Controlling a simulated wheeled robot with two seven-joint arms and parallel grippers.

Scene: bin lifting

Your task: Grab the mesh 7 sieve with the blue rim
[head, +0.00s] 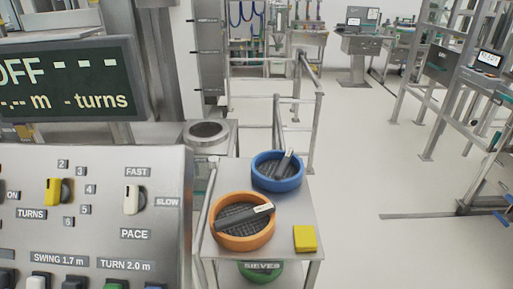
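The blue-rimmed sieve (277,181) sits at the back of a small metal table, with a dark mesh inside and a grey bar-like piece lying across it. Its mesh number cannot be read. An orange-rimmed sieve (242,240) sits in front of it and to the left, also with a dark bar and a pale label. A green sieve (260,272) shows partly on a lower level, behind a "SIEVES" label. Neither of my grippers is in view.
A yellow block (305,238) lies on the metal table (292,212) at the right. A control panel (100,215) with knobs and a display (70,85) fill the left. Metal railings (318,120) stand behind the table. Open floor (370,190) lies to the right.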

